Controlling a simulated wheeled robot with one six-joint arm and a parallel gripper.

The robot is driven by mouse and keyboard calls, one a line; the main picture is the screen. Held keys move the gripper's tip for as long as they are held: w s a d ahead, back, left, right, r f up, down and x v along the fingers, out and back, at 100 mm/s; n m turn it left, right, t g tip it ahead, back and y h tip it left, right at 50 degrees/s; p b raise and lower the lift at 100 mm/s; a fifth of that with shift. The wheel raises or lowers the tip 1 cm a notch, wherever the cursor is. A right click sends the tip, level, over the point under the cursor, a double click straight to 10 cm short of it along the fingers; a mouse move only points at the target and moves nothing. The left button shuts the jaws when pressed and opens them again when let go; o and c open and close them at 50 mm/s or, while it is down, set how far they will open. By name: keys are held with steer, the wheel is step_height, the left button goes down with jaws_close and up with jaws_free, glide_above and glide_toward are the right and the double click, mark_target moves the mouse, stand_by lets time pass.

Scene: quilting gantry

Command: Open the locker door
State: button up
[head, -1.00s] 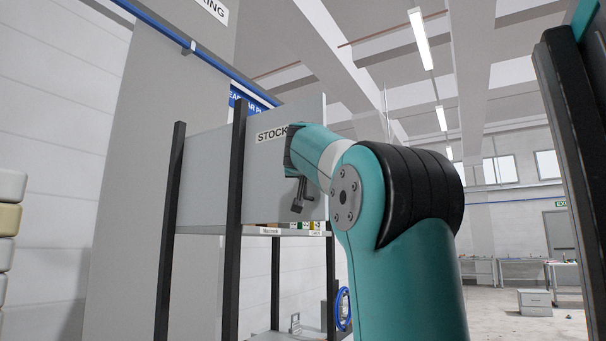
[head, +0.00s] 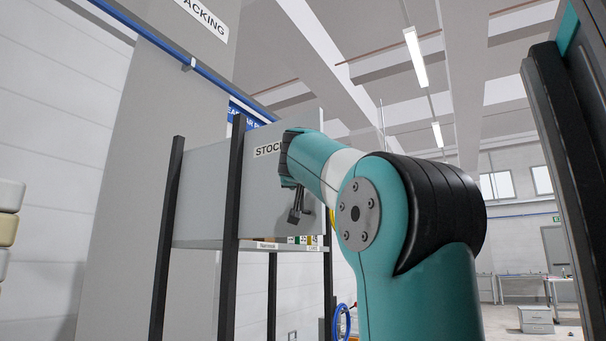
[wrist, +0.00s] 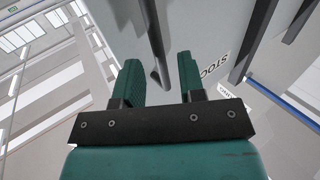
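The grey locker door (head: 262,200) with a sign starting "STOC" hangs in a dark-posted rack, left of centre in the head view. A dark grey bar-like handle (head: 297,205) shows low on its right part, by my gripper (head: 291,181). In the wrist view the two teal fingers of my gripper (wrist: 158,75) stand apart. The grey handle bar (wrist: 152,40) runs down between the fingertips, with a gap on both sides. The door's face (wrist: 205,40) and sign lie to the right there. My arm hides the door's right part; the door looks shut.
Dark rack posts (head: 232,220) stand left of the door. A shelf (head: 285,246) with small coloured labels is below it. A blue hose (head: 341,322) hangs at the rack's lower right. A dark upright (head: 560,170) is close on the right. Open floor lies beyond, with benches far back.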

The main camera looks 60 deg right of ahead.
steer(key=b+v, duration=0.2)
steer(key=v, duration=1.2)
steer(key=shift+b, duration=0.4)
steer(key=shift+a, duration=0.15)
